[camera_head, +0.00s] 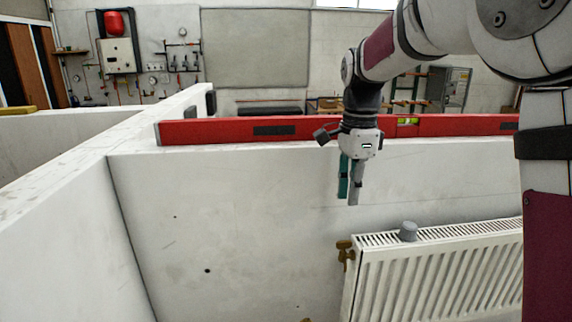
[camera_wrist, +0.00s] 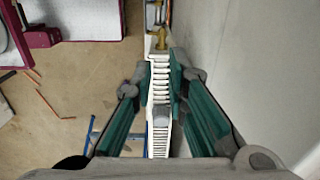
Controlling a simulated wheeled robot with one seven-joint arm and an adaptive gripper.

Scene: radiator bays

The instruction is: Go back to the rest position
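My gripper (camera_head: 350,198) hangs pointing down from my arm in front of the white partition wall, above and to the left of the white radiator (camera_head: 440,280). In the wrist view its green-padded fingers (camera_wrist: 159,75) stand apart with a gap between them. Nothing is held in that gap; the radiator (camera_wrist: 160,88) shows below through it. A grey cap-like piece (camera_head: 408,231) sits on the radiator's top grille and also shows in the wrist view (camera_wrist: 161,112).
A red spirit level (camera_head: 230,131) lies along the top of the partition wall (camera_head: 230,220), just behind my gripper. A brass valve (camera_head: 346,252) is at the radiator's left end. A side wall (camera_head: 70,220) closes the bay at left. Open air surrounds the fingers.

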